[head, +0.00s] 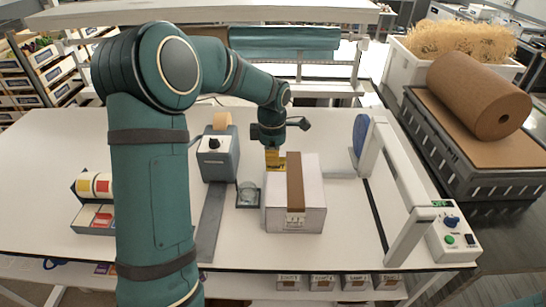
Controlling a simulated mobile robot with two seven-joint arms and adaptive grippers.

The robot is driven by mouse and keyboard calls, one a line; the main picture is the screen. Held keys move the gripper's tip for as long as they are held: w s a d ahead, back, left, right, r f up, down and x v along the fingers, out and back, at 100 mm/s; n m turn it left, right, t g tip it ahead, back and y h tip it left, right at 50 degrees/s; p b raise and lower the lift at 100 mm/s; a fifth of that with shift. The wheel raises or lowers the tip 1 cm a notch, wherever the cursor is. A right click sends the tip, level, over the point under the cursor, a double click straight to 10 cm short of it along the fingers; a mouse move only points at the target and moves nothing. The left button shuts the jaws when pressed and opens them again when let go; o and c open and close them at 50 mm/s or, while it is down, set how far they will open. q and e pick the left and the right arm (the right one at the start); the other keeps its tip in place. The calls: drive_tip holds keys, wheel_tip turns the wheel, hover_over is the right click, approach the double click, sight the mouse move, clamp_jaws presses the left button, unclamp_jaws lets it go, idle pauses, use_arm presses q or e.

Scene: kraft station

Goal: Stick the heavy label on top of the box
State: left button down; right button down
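The cardboard box (310,195) stands closed on the white table, right of centre, with a brown strip of tape (294,180) along its top and down its front. A small yellow label (277,162) with dark marks is at the tips of my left gripper (272,146), by the box's back left corner. The gripper looks shut on it, though the fingers are small and partly hidden. I cannot tell whether the label touches the box. My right gripper is out of view.
A grey tape dispenser (218,155) and a small dark tray (248,194) stand left of the box. A label holder (94,200) with yellow and red labels is farther left. A white frame with a control panel (455,238) stands to the right.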

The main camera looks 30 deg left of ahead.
sight(272, 179)
use_arm(q)
drive_tip(key=shift+s+f, duration=0.1)
drive_tip(key=shift+f, duration=0.95)
drive_tip(key=shift+f+b, duration=1.3)
drive_tip(key=shift+f, duration=0.75)
drive_tip(key=shift+f+b, duration=0.4)
drive_tip(key=c, duration=1.1)
unclamp_jaws()
drive_tip(key=shift+o, duration=0.2)
drive_tip(key=shift+r+p, duration=1.5)
drive_tip(key=shift+r, duration=0.75)
